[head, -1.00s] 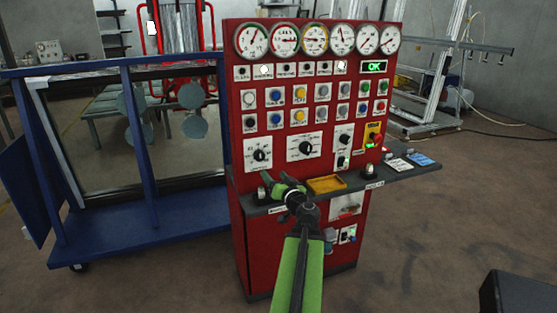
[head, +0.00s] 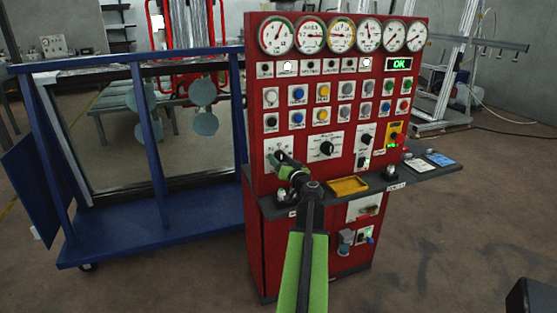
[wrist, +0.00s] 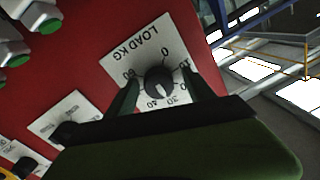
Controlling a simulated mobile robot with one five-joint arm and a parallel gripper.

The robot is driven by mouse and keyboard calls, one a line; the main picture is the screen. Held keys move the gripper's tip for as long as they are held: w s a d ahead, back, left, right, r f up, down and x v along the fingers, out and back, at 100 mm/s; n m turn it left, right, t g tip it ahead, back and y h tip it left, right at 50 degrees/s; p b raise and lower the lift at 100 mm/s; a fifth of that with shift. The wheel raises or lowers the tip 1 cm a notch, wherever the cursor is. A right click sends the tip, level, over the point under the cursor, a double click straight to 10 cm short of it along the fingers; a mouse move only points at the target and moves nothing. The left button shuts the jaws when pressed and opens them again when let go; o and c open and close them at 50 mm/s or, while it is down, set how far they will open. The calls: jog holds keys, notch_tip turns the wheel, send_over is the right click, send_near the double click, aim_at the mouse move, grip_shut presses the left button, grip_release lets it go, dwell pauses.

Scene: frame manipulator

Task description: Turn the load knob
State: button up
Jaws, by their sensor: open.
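The load knob (wrist: 159,82) is a round black knob on a white plate marked LOAD KG (wrist: 150,52), on the red control panel. In the wrist view it sits between the two dark fingers of my gripper (wrist: 160,92), one finger on each side. The jaws are open, and I cannot tell whether either finger touches the knob. In the head view my gripper (head: 285,162) is in front of the load plate (head: 277,147) at the panel's left and hides most of the knob.
A second dial (head: 326,149) is to the right of the load plate, with rows of buttons above. A shelf (head: 420,178) with a yellow tray (head: 348,185) juts out below. A blue frame (head: 150,130) stands left of the panel.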

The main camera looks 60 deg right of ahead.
jog(key=shift+s+d, duration=0.1)
jog(key=shift+c, duration=0.4)
jog(key=c, duration=1.2)
jog(key=shift+s+d, duration=0.1)
jog(key=shift+d, duration=0.1)
grip_shut()
jog(key=shift+a, duration=0.1)
